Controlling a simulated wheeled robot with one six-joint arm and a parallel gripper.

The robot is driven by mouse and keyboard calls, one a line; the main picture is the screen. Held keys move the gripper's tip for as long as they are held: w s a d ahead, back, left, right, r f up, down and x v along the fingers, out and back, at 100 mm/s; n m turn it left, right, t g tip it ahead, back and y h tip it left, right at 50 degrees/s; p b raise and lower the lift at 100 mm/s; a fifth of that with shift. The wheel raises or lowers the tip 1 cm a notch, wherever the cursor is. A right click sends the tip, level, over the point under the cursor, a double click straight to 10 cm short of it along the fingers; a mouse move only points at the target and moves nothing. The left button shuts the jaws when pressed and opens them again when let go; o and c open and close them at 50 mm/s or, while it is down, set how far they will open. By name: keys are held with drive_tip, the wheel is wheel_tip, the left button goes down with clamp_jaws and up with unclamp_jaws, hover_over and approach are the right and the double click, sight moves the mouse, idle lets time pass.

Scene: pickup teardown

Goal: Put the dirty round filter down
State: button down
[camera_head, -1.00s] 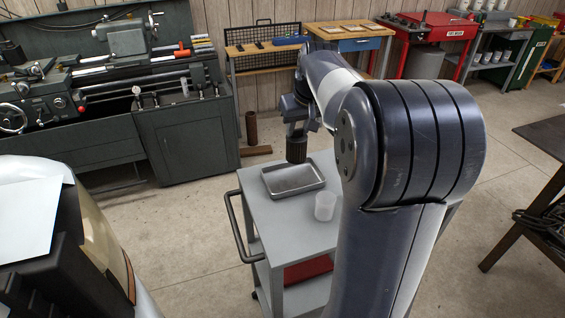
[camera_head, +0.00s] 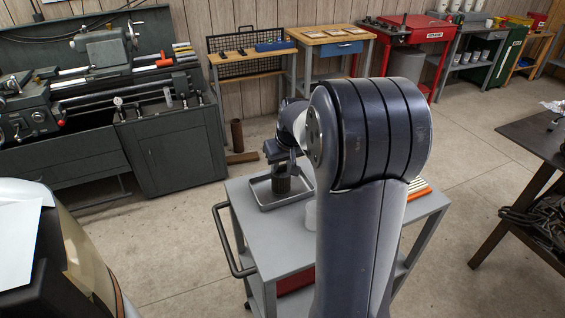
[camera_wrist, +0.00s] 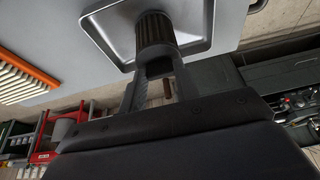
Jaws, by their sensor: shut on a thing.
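The dirty round filter (camera_wrist: 154,31) is a dark, ribbed cylinder held between the fingers of my gripper (camera_wrist: 153,66) in the wrist view. In the head view the filter (camera_head: 281,185) is upright within the outline of a shallow grey metal tray (camera_head: 262,204). The tray (camera_wrist: 118,62) also shows behind the filter in the wrist view. I cannot tell whether the filter's lower end touches the tray floor. My gripper (camera_head: 280,168) is above the tray in the head view, its fingers partly hidden by the wrist.
The tray sits on a grey cart (camera_head: 270,250) with a side handle (camera_head: 228,240). A whitish cup (camera_head: 311,214) is mostly hidden behind my arm. An orange-edged pleated panel (camera_wrist: 28,68) lies on the cart. A lathe (camera_head: 110,100) stands behind to the left.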

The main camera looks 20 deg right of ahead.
drive_tip(key=shift+f, duration=0.2)
drive_tip(key=c, duration=1.1)
unclamp_jaws()
drive_tip(key=shift+r, duration=0.1)
drive_tip(key=shift+o, duration=0.2)
drive_tip(key=shift+s+r, duration=0.1)
drive_tip(key=shift+r, duration=0.35)
drive_tip(key=v, duration=1.1)
drive_tip(key=shift+s+r+b, duration=0.15)
drive_tip(key=shift+s+b, duration=0.05)
drive_tip(key=shift+b, duration=0.1)
